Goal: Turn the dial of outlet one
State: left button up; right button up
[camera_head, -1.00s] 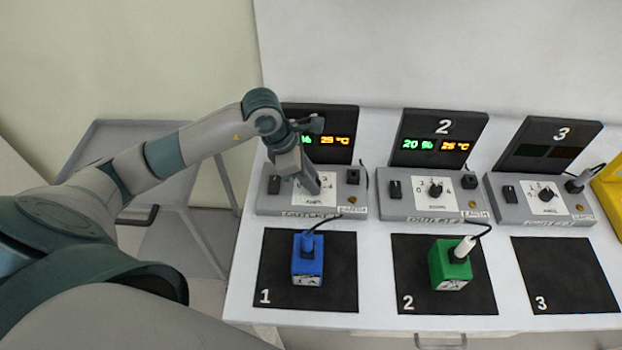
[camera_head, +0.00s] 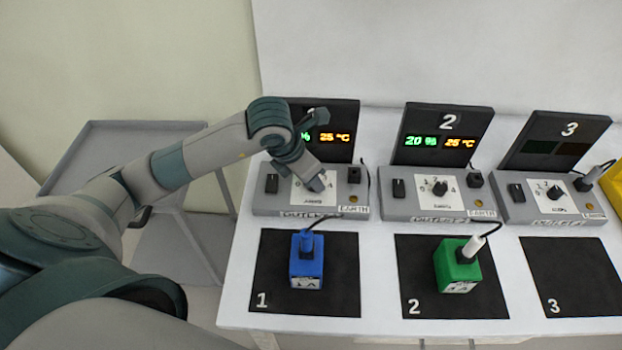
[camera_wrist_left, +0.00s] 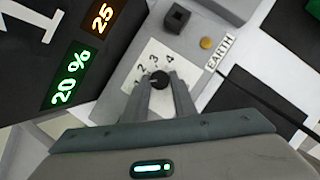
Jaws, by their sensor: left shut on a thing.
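Outlet one is the grey box (camera_head: 268,203) at the left, with its dark display (camera_head: 343,120) standing behind it. In the left wrist view the display reads 20 % (camera_wrist_left: 70,80) and 25. Its black dial (camera_wrist_left: 159,78) sits on a white numbered plate (camera_wrist_left: 143,62). My left gripper (camera_wrist_left: 162,90) has its fingers down at the dial and is shut on it. In the head view my left gripper (camera_head: 318,184) covers the dial. My right gripper is not in view.
A blue block (camera_head: 306,265) with a plug stands on mat 1 (camera_head: 340,300), and a green block (camera_head: 458,268) on mat 2. Outlet two (camera_head: 410,210) and outlet three (camera_head: 530,212) stand to the right. A grey cart (camera_head: 95,150) is at the left.

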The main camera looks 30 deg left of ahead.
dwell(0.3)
pick_arm(q)
jog(key=o, duration=1)
jog(key=shift+o, duration=0.2)
jog(key=shift+r, duration=0.1)
